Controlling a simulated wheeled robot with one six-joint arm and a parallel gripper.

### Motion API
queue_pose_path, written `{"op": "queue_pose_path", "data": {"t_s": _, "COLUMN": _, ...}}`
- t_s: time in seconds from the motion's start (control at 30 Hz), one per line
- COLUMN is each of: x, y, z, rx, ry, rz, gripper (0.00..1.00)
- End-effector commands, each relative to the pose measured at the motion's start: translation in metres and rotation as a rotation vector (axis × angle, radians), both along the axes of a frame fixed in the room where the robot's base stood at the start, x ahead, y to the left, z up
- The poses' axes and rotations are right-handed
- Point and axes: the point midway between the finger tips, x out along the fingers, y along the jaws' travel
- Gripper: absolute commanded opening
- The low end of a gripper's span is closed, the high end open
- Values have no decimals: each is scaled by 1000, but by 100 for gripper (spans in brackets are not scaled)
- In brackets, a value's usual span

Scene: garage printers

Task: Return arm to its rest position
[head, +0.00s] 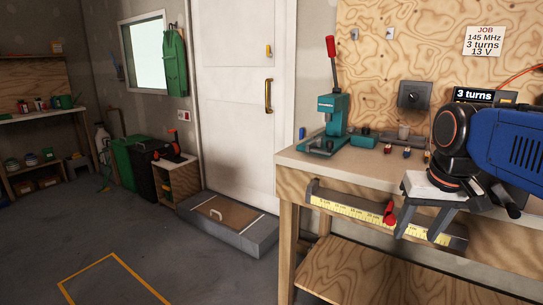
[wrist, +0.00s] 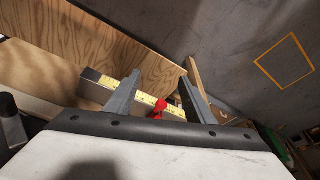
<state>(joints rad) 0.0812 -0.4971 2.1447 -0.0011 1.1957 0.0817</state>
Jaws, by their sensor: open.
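My gripper (head: 420,233) is at the right of the head view, in front of the workbench edge, with its two grey fingers pointing down and spread apart. It is open, with nothing held between the fingers. The wrist view also shows my gripper (wrist: 162,70) with a wide gap between its fingers. A red slider knob (head: 389,213) on a yellow scale (head: 345,207) sits just left of the fingers in the head view. In the wrist view the knob (wrist: 160,104) appears between the fingers; I cannot tell whether they touch it. My blue arm hides part of the bench behind it.
The wooden workbench (head: 320,165) carries a teal press (head: 333,115) with a red-tipped lever. A job sheet (head: 484,41) reads 145 MHz, 3 turns, 13 V. A "3 turns" display (head: 473,95) stands behind my arm. The floor (head: 200,265) at left front is clear.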

Motion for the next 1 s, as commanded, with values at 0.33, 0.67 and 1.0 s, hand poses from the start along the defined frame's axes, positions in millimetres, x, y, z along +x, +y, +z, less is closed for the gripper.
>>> {"op": "queue_pose_path", "data": {"t_s": 0.33, "x": -84, "y": 23, "z": -95, "rx": -25, "ry": -86, "rz": 122, "gripper": 49}}
{"op": "queue_pose_path", "data": {"t_s": 0.67, "x": -109, "y": 27, "z": -131, "rx": -34, "ry": -115, "rz": 162, "gripper": 49}}
{"op": "queue_pose_path", "data": {"t_s": 1.0, "x": -109, "y": 27, "z": -130, "rx": -33, "ry": -115, "rz": 161, "gripper": 49}}
